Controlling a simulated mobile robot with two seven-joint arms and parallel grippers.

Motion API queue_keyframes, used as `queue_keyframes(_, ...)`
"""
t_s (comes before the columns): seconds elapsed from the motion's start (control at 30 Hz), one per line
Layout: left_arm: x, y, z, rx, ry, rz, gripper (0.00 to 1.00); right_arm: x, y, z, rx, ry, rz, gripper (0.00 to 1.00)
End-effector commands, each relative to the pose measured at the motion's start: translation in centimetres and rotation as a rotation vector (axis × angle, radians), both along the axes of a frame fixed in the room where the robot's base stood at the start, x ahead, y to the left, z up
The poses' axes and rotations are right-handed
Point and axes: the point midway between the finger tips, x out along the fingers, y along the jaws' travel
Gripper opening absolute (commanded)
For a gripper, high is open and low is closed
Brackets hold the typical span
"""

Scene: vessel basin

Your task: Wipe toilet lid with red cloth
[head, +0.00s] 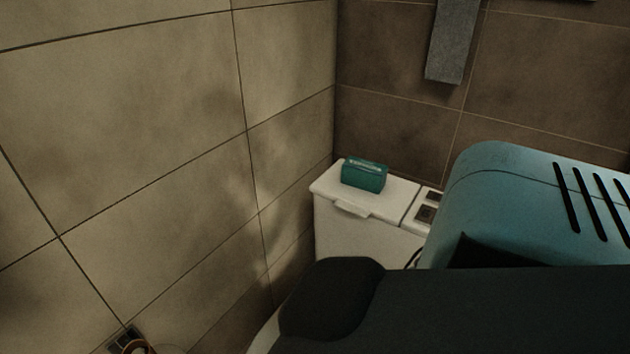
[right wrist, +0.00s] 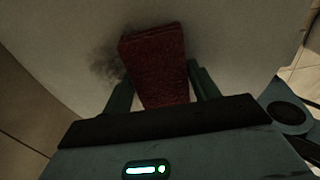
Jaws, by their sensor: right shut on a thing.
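The red cloth (right wrist: 158,68) is a dark red block-shaped piece in the right wrist view. My right gripper (right wrist: 160,82) is shut on it, with one finger on each side. The cloth is in front of a pale curved surface, which looks like the toilet lid (right wrist: 225,40); I cannot tell whether it touches. A dark smudge (right wrist: 103,62) shows on this surface left of the cloth. In the head view a white curved edge (head: 265,335) shows low beside my dark arm, which hides most of it. My left gripper is not in view.
A white cabinet or tank (head: 330,230) stands in the corner with a teal box (head: 364,175) on top. Tiled walls (head: 130,130) close in on the left and back. A grey towel (head: 452,40) hangs on the back wall.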

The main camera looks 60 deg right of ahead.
Motion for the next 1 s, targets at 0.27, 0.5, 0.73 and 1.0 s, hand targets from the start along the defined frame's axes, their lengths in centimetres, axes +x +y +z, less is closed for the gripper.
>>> queue_keyframes(0.27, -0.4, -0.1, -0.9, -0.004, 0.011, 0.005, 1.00, 2.1, -0.2, -0.3, 0.000, 0.000, -0.001, 0.41)
queue_keyframes(0.5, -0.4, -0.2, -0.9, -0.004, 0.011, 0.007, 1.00, 2.4, -0.3, -0.2, 0.000, -0.001, -0.001, 0.41)
queue_keyframes(0.73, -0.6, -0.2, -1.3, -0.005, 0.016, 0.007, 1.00, 3.4, -0.4, -0.3, -0.001, -0.001, -0.002, 0.41)
queue_keyframes(1.0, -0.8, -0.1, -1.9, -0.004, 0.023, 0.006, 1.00, 5.4, -0.6, -0.1, 0.000, 0.000, -0.001, 0.41)
